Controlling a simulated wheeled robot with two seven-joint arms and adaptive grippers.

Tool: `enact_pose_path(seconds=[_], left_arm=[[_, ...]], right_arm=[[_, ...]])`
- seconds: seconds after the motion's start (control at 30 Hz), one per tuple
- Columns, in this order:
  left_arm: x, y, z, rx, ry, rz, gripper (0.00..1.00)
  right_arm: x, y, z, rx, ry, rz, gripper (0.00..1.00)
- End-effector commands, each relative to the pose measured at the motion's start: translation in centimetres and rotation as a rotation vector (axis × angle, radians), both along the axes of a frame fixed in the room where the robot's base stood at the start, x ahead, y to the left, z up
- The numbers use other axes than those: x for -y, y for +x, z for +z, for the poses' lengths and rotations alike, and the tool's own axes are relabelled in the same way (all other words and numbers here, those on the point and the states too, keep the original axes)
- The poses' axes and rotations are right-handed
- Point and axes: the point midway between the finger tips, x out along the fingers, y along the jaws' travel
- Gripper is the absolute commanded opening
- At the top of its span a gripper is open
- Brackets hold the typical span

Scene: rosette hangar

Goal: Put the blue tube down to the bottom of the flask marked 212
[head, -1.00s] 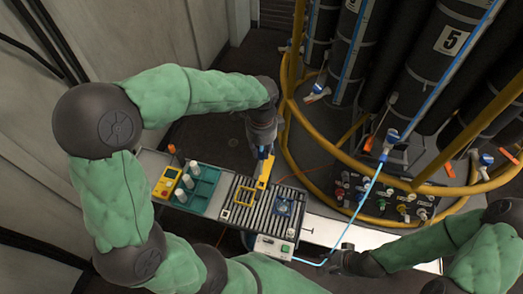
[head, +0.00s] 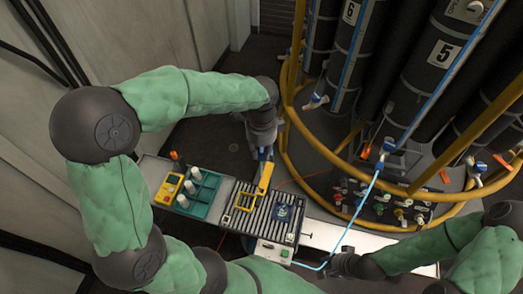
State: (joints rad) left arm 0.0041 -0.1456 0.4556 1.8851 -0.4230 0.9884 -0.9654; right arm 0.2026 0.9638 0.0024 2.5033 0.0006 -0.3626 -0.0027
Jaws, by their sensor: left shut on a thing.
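The light-blue tube (head: 358,222) runs from a blue-handled valve (head: 386,150) on the round rack down to the white-fronted box (head: 273,251). It bends close to my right gripper (head: 331,265), which is small and partly hidden, so I cannot tell whether its fingers are shut on the tube. My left gripper (head: 265,155) points down above the ribbed bench top and is shut on a yellow bar-like piece (head: 265,178). Small white-capped bottles (head: 184,201) stand in a teal tray (head: 207,200). No marking 212 is legible.
A yellow meter (head: 169,188) stands left of the tray. A yellow square frame (head: 245,199) and a dark-blue object (head: 284,212) lie on the ribbed top (head: 262,222). The rack's yellow rails (head: 300,165) and black cylinders (head: 445,50) crowd the right. A valve panel (head: 380,205) stands low there.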

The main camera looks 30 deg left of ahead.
Motion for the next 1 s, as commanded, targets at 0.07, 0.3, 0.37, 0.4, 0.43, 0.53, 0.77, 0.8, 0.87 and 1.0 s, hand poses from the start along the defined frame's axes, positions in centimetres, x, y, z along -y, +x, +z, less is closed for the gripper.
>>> enact_pose_path(seconds=[0.07, 0.3, 0.37, 0.4, 0.43, 0.53, 0.77, 0.8, 0.87, 1.0], left_arm=[[0.0, 0.0, 0.5, 0.001, 0.000, 0.000, 0.05], [0.0, 0.0, 1.5, 0.001, -0.001, 0.000, 0.05], [0.0, 0.0, 1.8, 0.001, -0.001, 0.000, 0.05], [0.0, 0.0, 2.0, 0.001, -0.001, 0.000, 0.05], [0.0, 0.0, 2.1, 0.001, -0.001, 0.000, 0.05], [0.0, 0.0, 2.5, 0.001, -0.001, 0.000, 0.05], [0.0, 0.0, 3.5, 0.001, 0.000, 0.000, 0.05], [0.0, 0.0, 3.7, 0.001, 0.000, 0.000, 0.05], [0.0, 0.0, 3.9, 0.001, 0.000, 0.000, 0.05], [0.0, 0.0, 4.5, 0.001, 0.000, 0.000, 0.05]], right_arm=[[0.0, 0.0, 0.4, 0.000, 0.000, 0.000, 0.40], [0.0, 0.0, 1.3, 0.000, 0.000, 0.000, 0.40], [0.0, 0.0, 1.5, 0.000, 0.000, 0.000, 0.40], [0.0, 0.0, 1.6, 0.000, 0.000, 0.000, 0.40], [0.0, 0.0, 1.7, 0.000, 0.000, 0.000, 0.40], [0.0, 0.0, 2.1, 0.000, 0.000, 0.000, 0.40], [0.0, 0.0, 2.9, 0.000, 0.000, 0.000, 0.40], [0.0, 0.0, 3.0, 0.000, 0.000, 0.000, 0.40], [0.0, 0.0, 3.2, 0.000, 0.000, 0.000, 0.40], [0.0, 0.0, 3.7, 0.000, 0.000, 0.000, 0.40]])
